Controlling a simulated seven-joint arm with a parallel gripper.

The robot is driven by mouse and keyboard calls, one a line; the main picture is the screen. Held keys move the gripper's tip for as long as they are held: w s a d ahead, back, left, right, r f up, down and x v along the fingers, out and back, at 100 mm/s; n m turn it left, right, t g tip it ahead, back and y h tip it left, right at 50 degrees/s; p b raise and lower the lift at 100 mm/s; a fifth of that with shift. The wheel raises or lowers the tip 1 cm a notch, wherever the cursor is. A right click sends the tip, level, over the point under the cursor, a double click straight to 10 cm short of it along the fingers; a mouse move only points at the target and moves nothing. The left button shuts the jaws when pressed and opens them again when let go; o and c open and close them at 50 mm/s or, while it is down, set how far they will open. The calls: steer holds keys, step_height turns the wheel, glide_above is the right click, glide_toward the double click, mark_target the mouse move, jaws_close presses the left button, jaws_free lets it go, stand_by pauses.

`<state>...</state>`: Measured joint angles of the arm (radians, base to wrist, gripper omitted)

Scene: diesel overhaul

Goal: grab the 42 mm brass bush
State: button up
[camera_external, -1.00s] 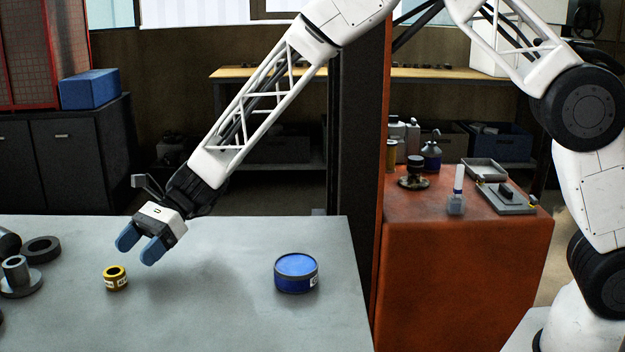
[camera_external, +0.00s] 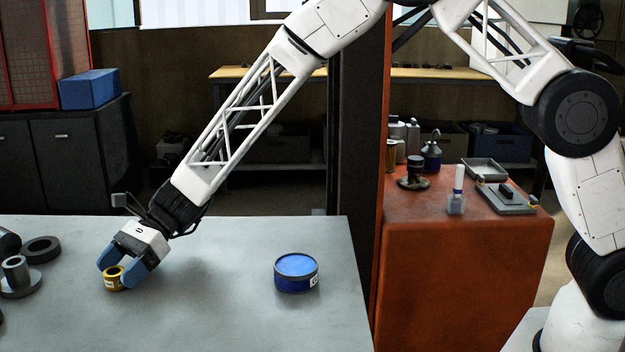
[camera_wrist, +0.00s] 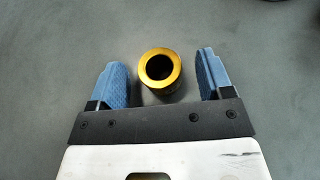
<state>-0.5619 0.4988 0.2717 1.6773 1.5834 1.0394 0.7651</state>
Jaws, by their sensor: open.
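The brass bush (camera_external: 112,279) is a short gold ring with a white label. It stands upright on the grey table at the left in the external view. In the wrist view the bush (camera_wrist: 160,80) shows its round dark bore and lies between the two blue fingers, with a gap on each side. My gripper (camera_external: 122,276) is open and low over the table at the bush, its blue fingers on either side of it. In the wrist view my gripper (camera_wrist: 162,84) holds nothing. One finger hides part of the bush in the external view.
A blue round tin (camera_external: 296,274) stands to the right on the grey table (camera_external: 240,320). A dark ring (camera_external: 41,249) and a grey flanged part (camera_external: 17,277) lie left of the bush. The table between bush and tin is clear.

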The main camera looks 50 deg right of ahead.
mark_target(119, 269)
steer(key=shift+s+a+f, duration=0.1)
steer(key=shift+a, duration=0.2)
steer(key=shift+c, duration=0.3)
steer(key=c, duration=1.1)
steer(key=shift+r, duration=1.5)
steer(key=shift+s+d+r, duration=0.1)
steer(key=shift+d+r, duration=0.05)
steer(key=shift+r, duration=0.2)
steer(key=s+d, duration=0.3)
steer(key=s, duration=0.1)
steer(key=s+d+r, duration=0.1)
steer(key=s+d, duration=0.6)
steer(key=shift+s+d+r, duration=0.15)
steer(key=shift+s, duration=0.25)
